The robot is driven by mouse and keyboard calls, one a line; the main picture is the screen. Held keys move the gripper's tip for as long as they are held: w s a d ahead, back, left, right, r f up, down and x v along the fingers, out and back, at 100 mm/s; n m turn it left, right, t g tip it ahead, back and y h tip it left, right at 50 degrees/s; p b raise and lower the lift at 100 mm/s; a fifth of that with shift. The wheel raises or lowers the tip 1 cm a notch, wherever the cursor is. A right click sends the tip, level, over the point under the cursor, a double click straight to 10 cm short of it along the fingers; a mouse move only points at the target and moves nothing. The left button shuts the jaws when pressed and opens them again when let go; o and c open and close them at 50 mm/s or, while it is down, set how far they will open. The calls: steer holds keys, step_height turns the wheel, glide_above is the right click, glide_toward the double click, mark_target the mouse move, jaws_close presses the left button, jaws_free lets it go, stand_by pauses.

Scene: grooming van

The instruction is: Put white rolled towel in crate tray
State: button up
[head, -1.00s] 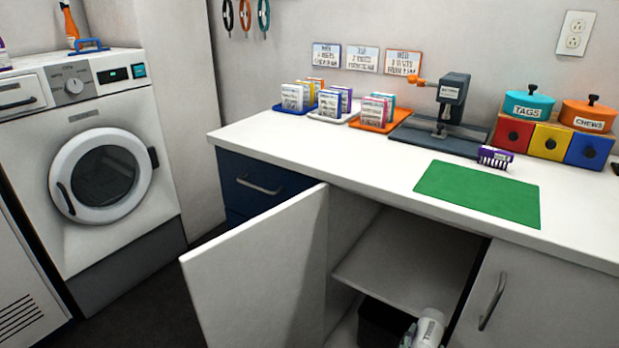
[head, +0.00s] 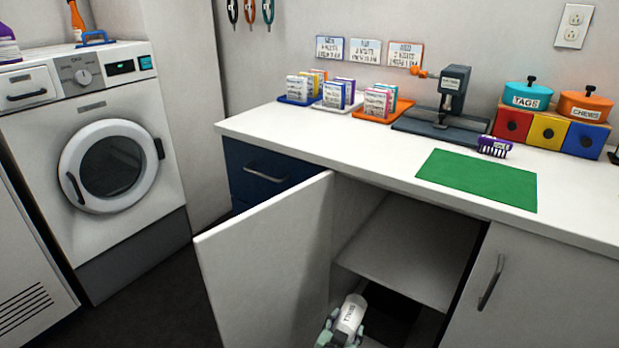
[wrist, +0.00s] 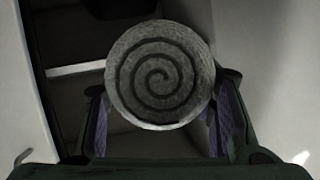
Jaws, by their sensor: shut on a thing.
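The white rolled towel (wrist: 160,75) shows end-on in the wrist view as a pale grey disc with a dark spiral. My gripper (wrist: 160,128) is shut on it, with one finger on each side. In the head view my gripper and arm end are low in the open cupboard, at the bottom edge of the picture. A white lettered cylinder (head: 349,314) shows there between greenish parts; I cannot tell if it is the towel or part of my arm. I cannot make out the crate tray for certain in either view.
The open cupboard door (head: 265,270) stands to the left of my arm. An inner shelf (head: 410,255) lies above and behind it, with a dark recess (head: 395,308) below. The countertop (head: 340,150) holds a green mat (head: 477,181), several trays of packets and a stamping press (head: 450,95).

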steer(key=w+a+n+y, duration=0.1)
steer(key=a, duration=0.8)
steer(key=shift+w+a+f+t, duration=0.15)
steer(key=shift+w+f+t, duration=0.15)
steer(key=shift+f+t, duration=0.1)
steer(key=shift+s, duration=0.1)
